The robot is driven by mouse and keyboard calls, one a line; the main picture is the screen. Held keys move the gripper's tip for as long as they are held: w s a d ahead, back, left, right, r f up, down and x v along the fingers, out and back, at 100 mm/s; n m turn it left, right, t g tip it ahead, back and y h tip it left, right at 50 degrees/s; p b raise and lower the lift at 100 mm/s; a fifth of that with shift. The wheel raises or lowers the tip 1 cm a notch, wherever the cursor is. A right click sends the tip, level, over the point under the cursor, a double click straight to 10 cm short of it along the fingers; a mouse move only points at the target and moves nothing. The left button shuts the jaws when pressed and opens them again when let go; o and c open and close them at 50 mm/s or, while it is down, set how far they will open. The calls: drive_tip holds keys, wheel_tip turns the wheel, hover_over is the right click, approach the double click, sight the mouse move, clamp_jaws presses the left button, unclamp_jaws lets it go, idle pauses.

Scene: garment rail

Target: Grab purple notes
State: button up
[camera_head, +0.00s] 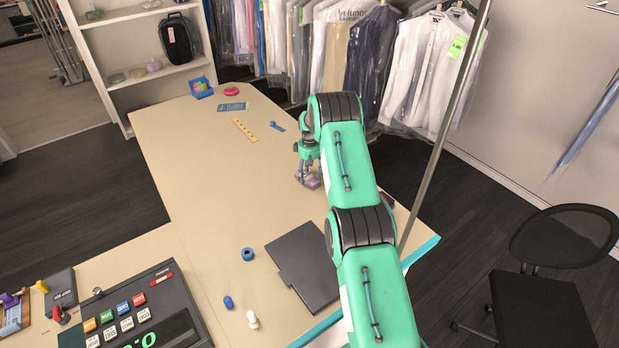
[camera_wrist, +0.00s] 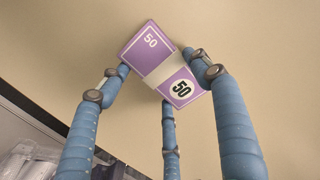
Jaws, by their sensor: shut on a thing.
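The purple notes (camera_wrist: 182,82) are a banded bundle marked 50 with a white strip around the middle. In the wrist view they sit tilted between the blue fingers of my gripper (camera_wrist: 160,75), which is shut on them. In the head view the notes (camera_head: 311,183) show as a small purple patch under my gripper (camera_head: 306,176), over the right part of the beige table. My arm hides part of that area. I cannot tell whether the notes touch the tabletop.
The table (camera_head: 205,160) is mostly clear left of my gripper. A beige strip (camera_head: 244,130) lies farther back. Bagged garments (camera_head: 430,70) hang behind; a metal pole (camera_head: 447,120) stands right.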

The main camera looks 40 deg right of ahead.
drive_tip(key=shift+r, duration=0.95)
drive_tip(key=shift+s+a+r, duration=0.1)
drive_tip(key=shift+s+r, duration=0.1)
drive_tip(key=shift+s, duration=0.05)
drive_tip(key=s+a, duration=0.2)
drive_tip(key=s, duration=0.2)
drive_tip(key=s+a+r+b, duration=0.1)
drive_tip(key=s+a, duration=0.1)
drive_tip(key=s, duration=0.3)
drive_tip(key=s+a+b, duration=0.1)
drive_tip(key=s+a, duration=0.1)
drive_tip(key=s, duration=0.3)
drive_tip(key=shift+a+r, duration=0.2)
drive_tip(key=shift+a, duration=0.2)
